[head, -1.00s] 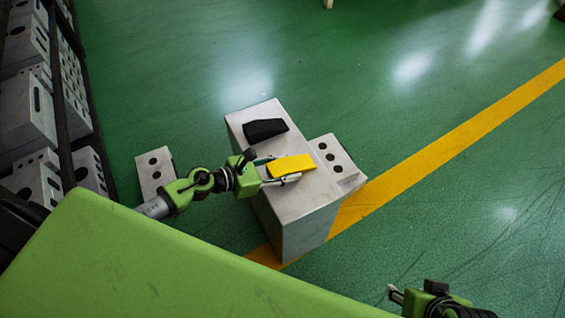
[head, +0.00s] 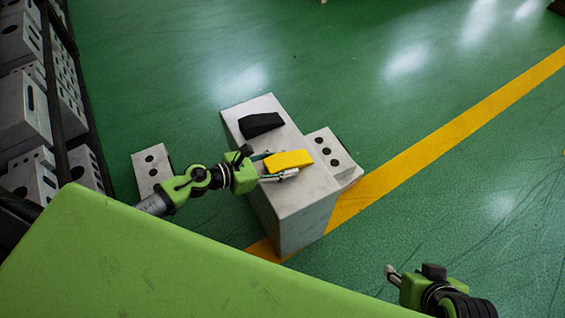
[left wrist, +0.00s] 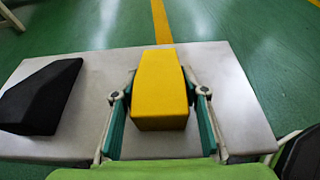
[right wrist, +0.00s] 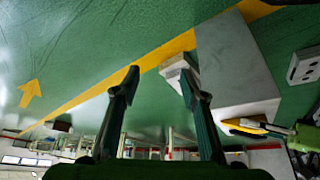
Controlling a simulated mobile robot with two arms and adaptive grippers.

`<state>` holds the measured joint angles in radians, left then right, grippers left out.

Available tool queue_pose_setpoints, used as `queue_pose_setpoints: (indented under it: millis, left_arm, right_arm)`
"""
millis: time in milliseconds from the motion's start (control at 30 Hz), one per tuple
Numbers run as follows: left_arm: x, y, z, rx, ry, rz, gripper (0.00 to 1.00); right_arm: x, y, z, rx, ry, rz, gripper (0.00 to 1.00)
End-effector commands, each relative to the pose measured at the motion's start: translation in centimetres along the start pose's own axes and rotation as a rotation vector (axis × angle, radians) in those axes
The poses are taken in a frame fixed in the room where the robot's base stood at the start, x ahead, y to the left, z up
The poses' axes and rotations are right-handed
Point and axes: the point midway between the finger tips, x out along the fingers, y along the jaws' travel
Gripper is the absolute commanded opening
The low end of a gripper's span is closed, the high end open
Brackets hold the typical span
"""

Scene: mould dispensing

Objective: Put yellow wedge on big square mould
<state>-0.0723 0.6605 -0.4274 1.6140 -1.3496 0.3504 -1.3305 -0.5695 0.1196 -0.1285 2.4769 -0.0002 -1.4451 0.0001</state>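The yellow wedge (head: 288,160) lies on the top of a tall grey block (head: 307,190). It also shows in the left wrist view (left wrist: 160,90) and partly in the right wrist view (right wrist: 243,122). My left gripper (head: 280,165) has one finger on each side of the wedge. In the left wrist view its fingers (left wrist: 160,80) stand close beside the wedge with narrow gaps, so it looks open. My right gripper (head: 392,272) is low at the right, away from the block; its fingers (right wrist: 157,80) are apart and empty. I cannot tell which mould is the big square one.
A black wedge (head: 261,124) lies on the same block. A low mould with holes (head: 328,152) adjoins its right side; another (head: 153,168) lies on the floor to the left. A shelf at the far left holds several grey moulds (head: 22,110). Floor on the right is clear.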

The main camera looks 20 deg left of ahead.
Motion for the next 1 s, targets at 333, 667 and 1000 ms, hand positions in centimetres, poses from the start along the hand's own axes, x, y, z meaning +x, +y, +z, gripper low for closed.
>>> queue_pose_setpoints:
  millis: [333, 667, 1000]
  left_arm:
    - [0.0, 0.0, 0.0, 0.000, 0.000, 0.000, 0.55]
    - [-1.8, 0.0, 0.1, -0.002, 0.004, 0.001, 0.55]
    - [-8.5, -0.1, 0.2, -0.003, 0.003, -0.001, 0.55]
  right_arm:
    - [0.0, 0.0, -0.5, -0.001, 0.009, 0.000, 0.40]
    - [-0.5, 0.1, 2.6, 0.003, -0.101, 0.000, 0.40]
    - [-0.6, 0.2, 2.7, 0.003, -0.108, 0.003, 0.40]
